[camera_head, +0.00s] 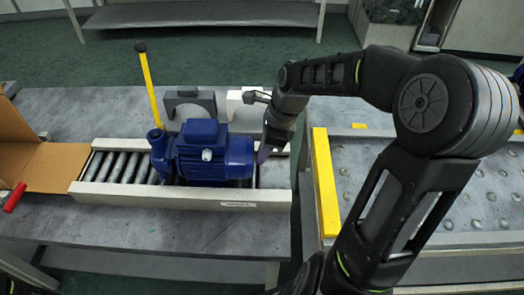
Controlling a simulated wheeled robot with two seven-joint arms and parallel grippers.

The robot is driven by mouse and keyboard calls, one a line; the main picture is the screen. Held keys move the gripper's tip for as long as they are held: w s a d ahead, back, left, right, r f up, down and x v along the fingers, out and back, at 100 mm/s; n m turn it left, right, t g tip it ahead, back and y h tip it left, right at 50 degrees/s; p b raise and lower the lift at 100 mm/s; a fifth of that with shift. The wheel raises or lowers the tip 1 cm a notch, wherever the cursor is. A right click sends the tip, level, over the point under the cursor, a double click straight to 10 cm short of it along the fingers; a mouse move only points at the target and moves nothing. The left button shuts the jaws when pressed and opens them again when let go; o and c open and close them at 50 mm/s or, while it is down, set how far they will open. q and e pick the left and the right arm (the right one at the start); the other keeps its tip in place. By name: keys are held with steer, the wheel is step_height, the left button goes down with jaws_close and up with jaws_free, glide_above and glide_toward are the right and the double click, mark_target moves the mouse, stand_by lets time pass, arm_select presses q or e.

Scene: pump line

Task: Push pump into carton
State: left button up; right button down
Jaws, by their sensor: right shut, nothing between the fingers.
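The blue pump (203,153) lies on the grey roller track (112,168) between two pale side rails, on the table. The open brown carton (45,165) is at the left end of the track, with a flap spread towards the rollers; only part of it shows. The pump stands apart from the carton, with bare rollers between them. My right gripper (264,153) is shut and empty at the right end of the pump, pointing down. I cannot tell whether it touches the pump. My left gripper is out of view.
A yellow handle (149,88) with a dark knob rises behind the pump. A grey block (190,103) stands behind the far rail. A red-handled item (15,197) lies by the carton. A yellow-edged table (326,180) with ball rollers is at the right, across a gap.

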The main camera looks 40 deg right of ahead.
steer(key=shift+f+b, duration=0.55)
steer(key=shift+f, duration=0.6)
